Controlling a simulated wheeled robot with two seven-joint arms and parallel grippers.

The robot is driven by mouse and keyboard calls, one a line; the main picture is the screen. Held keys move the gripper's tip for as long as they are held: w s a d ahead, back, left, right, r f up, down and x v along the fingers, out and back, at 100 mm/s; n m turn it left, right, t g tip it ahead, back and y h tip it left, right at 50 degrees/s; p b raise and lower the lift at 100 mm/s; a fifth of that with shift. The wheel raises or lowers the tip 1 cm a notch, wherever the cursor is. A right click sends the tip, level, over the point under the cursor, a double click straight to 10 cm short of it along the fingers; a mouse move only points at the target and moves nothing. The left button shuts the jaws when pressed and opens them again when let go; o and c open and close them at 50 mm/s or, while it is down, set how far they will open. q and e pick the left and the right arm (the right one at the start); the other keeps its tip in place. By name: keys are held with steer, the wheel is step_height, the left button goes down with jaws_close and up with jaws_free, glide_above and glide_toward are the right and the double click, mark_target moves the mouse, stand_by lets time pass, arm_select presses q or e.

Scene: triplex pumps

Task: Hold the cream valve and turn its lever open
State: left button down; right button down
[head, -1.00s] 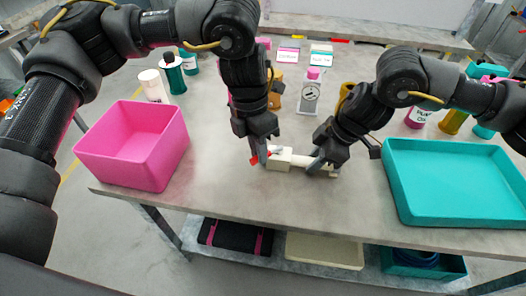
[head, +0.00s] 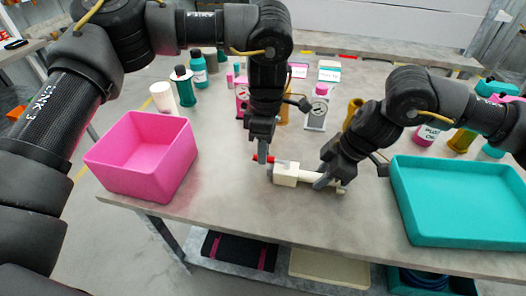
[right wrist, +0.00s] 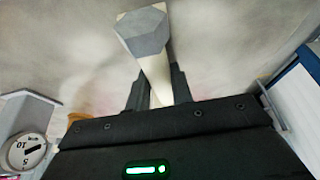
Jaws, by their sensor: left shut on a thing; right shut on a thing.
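The cream valve (head: 287,174) lies low over the front middle of the grey table, its pipe running left to right. Its red lever (head: 257,158) shows at the valve's left end, partly hidden by a finger. My left gripper (head: 264,157) points down and is shut on the lever. My right gripper (head: 322,181) is shut on the pipe on the valve's right side. In the right wrist view, the cream pipe (right wrist: 156,78) lies between the fingers of my right gripper (right wrist: 158,92), with a grey hexagonal part (right wrist: 142,32) beyond it.
A pink bin (head: 140,178) stands left and a teal tray (head: 470,240) right. Behind are several bottles, a white gauge block (head: 316,118) and a gold part (head: 352,112). The table's front edge is close to the valve. Bare tabletop lies between the bin and the valve.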

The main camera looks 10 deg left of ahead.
arm_select(q)
steer(key=shift+w+m, duration=0.15)
steer(key=shift+m, duration=0.15)
steer(key=c, duration=1.4)
jaws_free()
steer(key=shift+o, duration=0.2)
step_height(320, 180, up, 12)
steer(key=w, duration=0.2)
steer(key=shift+w, duration=0.15)
steer(key=shift+f, duration=0.1)
arm_select(e)
steer(key=c, duration=1.1)
jaws_free()
steer(key=shift+c, duration=0.2)
